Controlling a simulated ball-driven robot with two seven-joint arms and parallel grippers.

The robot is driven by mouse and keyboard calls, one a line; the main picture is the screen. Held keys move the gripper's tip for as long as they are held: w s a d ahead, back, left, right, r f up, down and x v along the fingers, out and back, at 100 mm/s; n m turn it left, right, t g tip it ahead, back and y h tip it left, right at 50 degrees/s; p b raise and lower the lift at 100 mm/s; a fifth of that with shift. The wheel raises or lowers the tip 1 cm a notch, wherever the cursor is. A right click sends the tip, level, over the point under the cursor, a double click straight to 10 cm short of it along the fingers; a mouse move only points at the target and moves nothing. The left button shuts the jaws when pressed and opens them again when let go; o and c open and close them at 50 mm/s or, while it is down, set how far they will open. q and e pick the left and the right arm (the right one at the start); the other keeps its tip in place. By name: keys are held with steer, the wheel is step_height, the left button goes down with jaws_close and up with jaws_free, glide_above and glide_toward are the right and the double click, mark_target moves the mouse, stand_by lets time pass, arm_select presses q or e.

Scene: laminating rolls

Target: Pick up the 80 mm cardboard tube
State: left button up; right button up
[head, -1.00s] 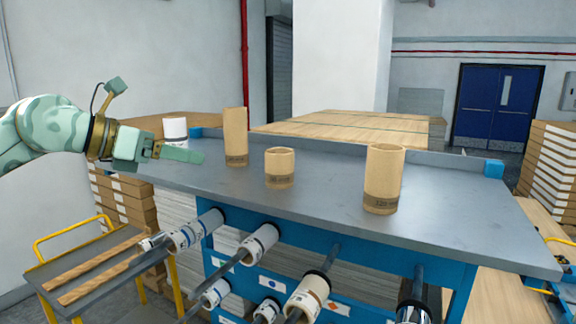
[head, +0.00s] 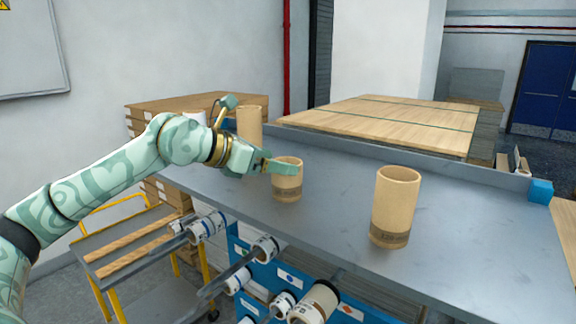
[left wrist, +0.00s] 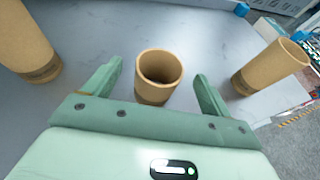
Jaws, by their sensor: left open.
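Three cardboard tubes stand upright on the grey bench; their size labels are too small to read. The short tube (head: 287,185) is in the middle. It also shows in the left wrist view (left wrist: 156,90), in line with the space between my fingers, with a gap on each side. My left gripper (head: 278,168) is open at the short tube's upper left in the head view and hides part of its rim. A wide, taller tube (head: 395,207) stands to the right. A narrow tall tube (head: 249,124) stands behind my left wrist, its lower part hidden. My right gripper is out of view.
The bench (head: 465,235) is clear between the short and right tubes. A blue block (head: 540,191) sits at its right end. Rolls on bars (head: 315,302) stick out below the front edge. A trolley (head: 130,250) stands at the left.

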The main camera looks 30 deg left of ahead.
arm_select(q)
steer(key=shift+w+d+f, duration=0.1)
steer(key=shift+w+d, duration=0.1)
steer(key=shift+w, duration=0.15)
steer(key=shift+w+d+f, duration=0.1)
steer(key=shift+w, duration=0.1)
steer(key=p+x, duration=0.3)
steer(key=x, duration=0.1)
steer(key=shift+w+f, duration=0.2)
steer(key=shift+f, duration=0.05)
steer(key=shift+w+d+f, duration=0.1)
steer(key=shift+c, duration=0.6)
steer(key=shift+s, duration=0.2)
steer(key=c, duration=0.9)
steer(key=shift+w, duration=0.1)
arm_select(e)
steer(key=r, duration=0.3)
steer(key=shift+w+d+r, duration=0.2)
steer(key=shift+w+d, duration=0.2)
